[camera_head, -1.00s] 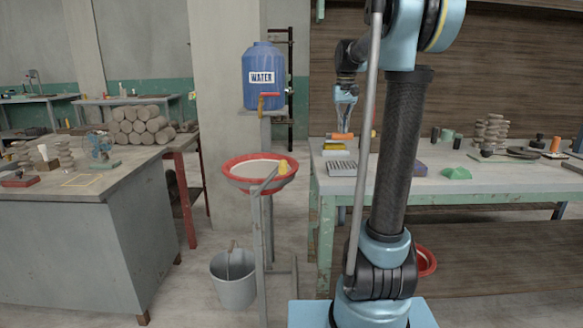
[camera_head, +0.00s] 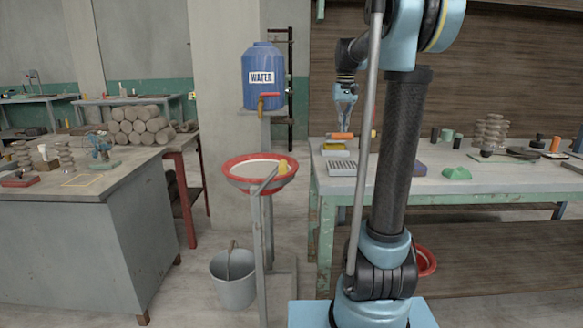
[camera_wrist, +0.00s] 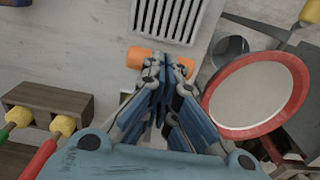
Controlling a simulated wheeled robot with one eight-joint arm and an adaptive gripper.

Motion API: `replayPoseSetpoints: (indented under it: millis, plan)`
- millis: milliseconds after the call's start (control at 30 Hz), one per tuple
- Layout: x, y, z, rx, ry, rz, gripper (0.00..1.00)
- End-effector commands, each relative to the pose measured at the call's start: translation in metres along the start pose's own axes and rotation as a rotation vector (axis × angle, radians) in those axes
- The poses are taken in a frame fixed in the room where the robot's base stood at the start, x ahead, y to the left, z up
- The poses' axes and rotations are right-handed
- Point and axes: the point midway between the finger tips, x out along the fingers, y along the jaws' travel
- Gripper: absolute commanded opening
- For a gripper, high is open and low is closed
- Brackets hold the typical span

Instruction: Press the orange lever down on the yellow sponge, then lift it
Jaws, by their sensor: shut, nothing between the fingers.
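The orange lever (camera_head: 341,136), a short rounded bar, lies at the left end of the right-hand bench. It also shows in the wrist view (camera_wrist: 145,57), partly covered by my fingers. The yellow sponge (camera_head: 334,146) is just in front of and below the lever in the head view; I cannot make it out in the wrist view. My gripper (camera_head: 344,126) points down just above the lever, fingers together and empty. In the wrist view, my gripper's fingertips (camera_wrist: 166,62) overlap the lever's right part. I cannot tell whether they touch it.
A light slotted grate (camera_head: 342,168) lies in front of the sponge. A red-rimmed basin (camera_head: 232,163) stands left of the bench, with a bucket (camera_head: 233,280) below. A green lump (camera_head: 457,173) and several clay pieces lie farther right on the bench (camera_head: 500,186).

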Motion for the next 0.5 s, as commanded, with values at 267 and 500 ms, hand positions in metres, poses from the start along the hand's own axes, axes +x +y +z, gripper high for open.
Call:
replayPoseSetpoints:
  millis: [267, 500]
  plan:
    - [-0.023, 0.000, 0.000, 0.000, 0.000, 0.000, 0.00]
    - [-0.043, 0.000, 0.000, 0.000, 0.000, 0.000, 0.00]
